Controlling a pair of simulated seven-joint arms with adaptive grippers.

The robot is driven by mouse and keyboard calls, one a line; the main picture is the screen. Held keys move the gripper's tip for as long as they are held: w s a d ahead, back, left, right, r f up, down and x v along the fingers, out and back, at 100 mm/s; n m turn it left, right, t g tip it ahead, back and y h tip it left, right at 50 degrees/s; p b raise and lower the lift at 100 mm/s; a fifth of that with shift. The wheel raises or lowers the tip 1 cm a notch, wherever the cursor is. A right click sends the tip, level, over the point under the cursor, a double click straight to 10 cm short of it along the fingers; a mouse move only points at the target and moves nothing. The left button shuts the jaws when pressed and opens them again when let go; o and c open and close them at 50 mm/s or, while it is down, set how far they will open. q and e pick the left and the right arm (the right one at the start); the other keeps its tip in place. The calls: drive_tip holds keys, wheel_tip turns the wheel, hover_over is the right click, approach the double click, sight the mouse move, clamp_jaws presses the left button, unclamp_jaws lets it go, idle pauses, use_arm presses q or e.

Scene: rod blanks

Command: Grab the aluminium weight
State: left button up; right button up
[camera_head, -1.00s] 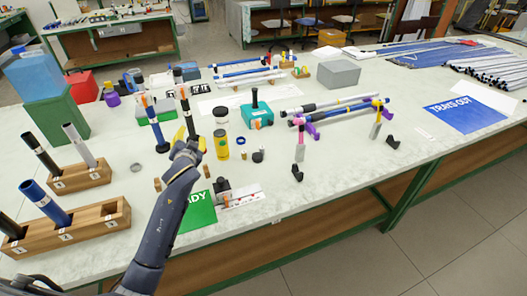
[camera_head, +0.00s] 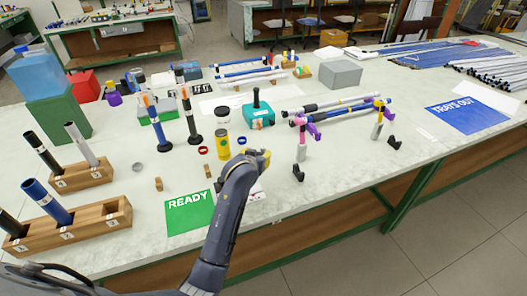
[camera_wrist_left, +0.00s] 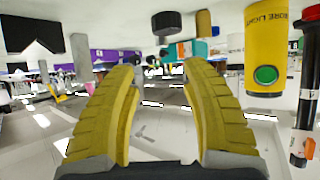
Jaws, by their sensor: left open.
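My left gripper (camera_head: 257,156) is low over the table, beside the yellow bore light (camera_head: 223,147). In the left wrist view its yellow fingers (camera_wrist_left: 160,78) are apart with nothing between them. Beyond the fingertips are a short black cylinder (camera_wrist_left: 166,23) and a brass-coloured cylinder (camera_wrist_left: 203,23), both apart from the fingers. I cannot tell any piece for certain as the aluminium weight. In the head view the gripper hides the spot where the small cylinders stood. The bore light (camera_wrist_left: 266,50) is also at the right of the wrist view. My right gripper is not in view.
A green READY mat (camera_head: 190,213) lies left of my left arm. A teal box (camera_head: 259,118) stands behind the gripper. Uprights with purple clamps (camera_head: 313,130) stand to the right. Wooden rod racks (camera_head: 83,177) are at the left.

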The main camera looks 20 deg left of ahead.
sight(263, 148)
use_arm(q)
drive_tip(key=x, duration=0.7)
drive_tip(key=shift+w, duration=0.1)
drive_tip(key=shift+x, duration=2.6)
drive_tip(key=shift+a+r, duration=0.1)
drive_tip(key=shift+a, duration=0.05)
clamp_jaws()
